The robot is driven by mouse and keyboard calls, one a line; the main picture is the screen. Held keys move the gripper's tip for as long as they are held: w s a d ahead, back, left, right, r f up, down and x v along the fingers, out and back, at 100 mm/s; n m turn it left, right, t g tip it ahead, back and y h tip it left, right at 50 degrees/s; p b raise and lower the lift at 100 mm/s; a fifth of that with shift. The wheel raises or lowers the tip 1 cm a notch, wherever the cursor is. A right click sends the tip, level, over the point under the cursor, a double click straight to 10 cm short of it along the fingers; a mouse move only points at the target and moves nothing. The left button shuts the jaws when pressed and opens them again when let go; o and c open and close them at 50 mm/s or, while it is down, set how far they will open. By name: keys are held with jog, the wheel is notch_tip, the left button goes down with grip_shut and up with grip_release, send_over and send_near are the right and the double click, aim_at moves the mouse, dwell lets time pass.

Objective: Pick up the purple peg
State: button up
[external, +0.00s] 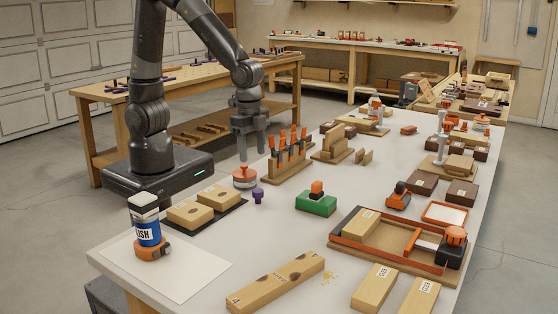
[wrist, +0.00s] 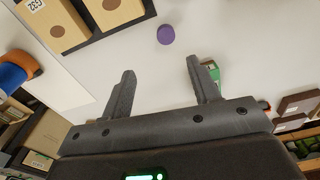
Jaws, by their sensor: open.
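The purple peg (external: 258,195) stands on the white bench top, just right of the wood blocks on a dark mat and in front of a round orange-topped container. In the wrist view the peg (wrist: 166,35) shows as a purple disc beyond the fingertips, roughly midway between them. My gripper (external: 249,150) is above the bench, behind and higher than the peg, fingers pointing down. In the wrist view my gripper (wrist: 160,68) has its two fingers wide apart with nothing between them.
The orange-topped container (external: 245,177) stands close behind the peg. A rack of orange-handled tools (external: 289,155) is to the right. Two wood blocks (external: 190,213) lie at left. A green block (external: 316,203) sits right of the peg. Bare bench lies in front.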

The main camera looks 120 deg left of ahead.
notch_tip(320, 180, down, 3)
send_over(258, 190)
jog(key=shift+g, duration=0.3)
jog(key=f, duration=0.5)
jog(key=shift+d, duration=0.3)
jog(key=shift+a+f, duration=0.15)
jog(key=shift+f, duration=1.25)
jog(key=shift+a+f, duration=0.1)
jog(key=shift+f, duration=1.3)
jog(key=shift+c, duration=0.2)
jog(key=c, duration=1)
